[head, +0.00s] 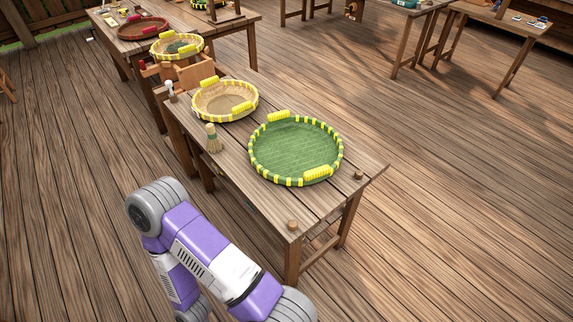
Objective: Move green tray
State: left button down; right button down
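The green tray (291,148) is round and woven, with a yellow-striped rim. It lies flat on the near end of a wooden table (266,208). It has two yellow handles, one on the far rim (278,116) and one on the near right rim (317,173). A purple and grey arm of mine shows at the bottom, to the left of the table and below the tray. Neither of my grippers is in the picture, and nothing of mine touches the tray.
Behind the tray on the same table are a beige basket (224,102) with yellow handles and a small brush (212,139). Another basket (177,47) and a red-brown tray (143,28) stand farther back. Other tables (507,22) are at the top right. The floor (460,190) right of the table is clear.

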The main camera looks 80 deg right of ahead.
aim_at(296, 146)
jog(key=k, duration=0.95)
jog(key=z, duration=2.2)
